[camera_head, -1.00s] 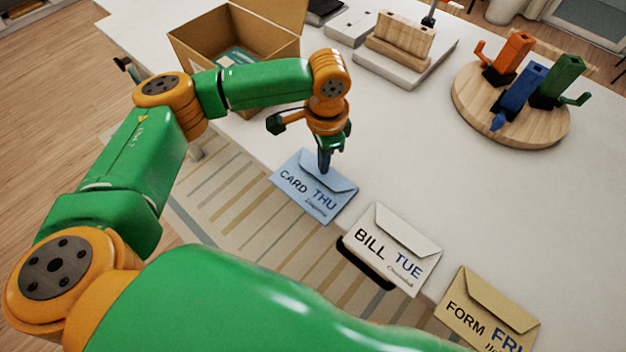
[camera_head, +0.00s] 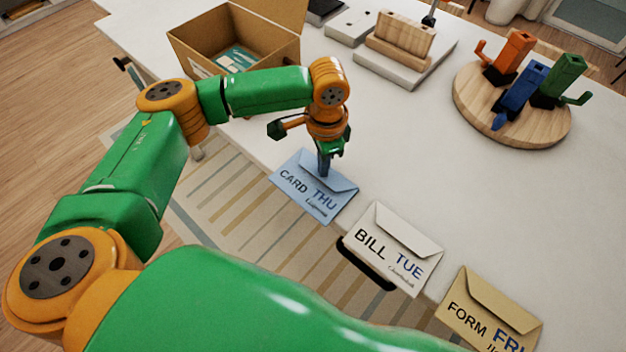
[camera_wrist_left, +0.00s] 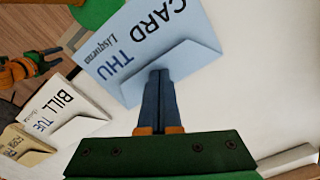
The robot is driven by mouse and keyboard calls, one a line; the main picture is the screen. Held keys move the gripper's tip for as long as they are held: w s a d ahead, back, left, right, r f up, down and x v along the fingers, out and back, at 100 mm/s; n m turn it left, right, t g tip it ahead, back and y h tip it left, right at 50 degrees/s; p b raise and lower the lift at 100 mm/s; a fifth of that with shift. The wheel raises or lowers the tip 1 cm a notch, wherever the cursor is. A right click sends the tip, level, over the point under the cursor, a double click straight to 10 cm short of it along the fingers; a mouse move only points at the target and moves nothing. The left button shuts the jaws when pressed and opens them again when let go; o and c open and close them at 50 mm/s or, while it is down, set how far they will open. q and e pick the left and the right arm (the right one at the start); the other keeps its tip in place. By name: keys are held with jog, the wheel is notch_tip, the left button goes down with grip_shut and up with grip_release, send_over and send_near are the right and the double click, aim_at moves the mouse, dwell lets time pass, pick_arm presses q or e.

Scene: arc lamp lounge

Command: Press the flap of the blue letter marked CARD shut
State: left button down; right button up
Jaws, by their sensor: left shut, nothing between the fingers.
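The blue letter marked CARD THU (camera_head: 305,198) lies at the table's front edge, its triangular flap (camera_head: 341,184) on the side away from me. In the left wrist view the letter (camera_wrist_left: 135,50) fills the top middle. My left gripper (camera_head: 324,172) points down over the flap with its fingers shut and empty. In the wrist view its dark fingertips (camera_wrist_left: 159,72) are at the flap, covering part of it. I cannot tell whether they touch it or whether the flap lies fully flat. An orange and green part of mine (camera_wrist_left: 25,68), perhaps the right gripper, shows at the wrist view's left; its jaws are unclear.
A white BILL letter (camera_head: 388,252) and a tan FORM letter (camera_head: 478,315) lie along the edge to the right. An open cardboard box (camera_head: 270,52) stands behind my arm. A round wooden board (camera_head: 530,132) holds coloured pieces at the right. The table's middle is clear.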

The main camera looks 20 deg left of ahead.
pick_arm(q)
jog(key=shift+s+p, duration=0.1)
jog(key=shift+p, duration=0.4)
dwell(0.7)
jog(key=shift+f, duration=0.15)
dwell(0.9)
notch_tip(320, 180, up, 8)
jog(key=p, duration=0.9)
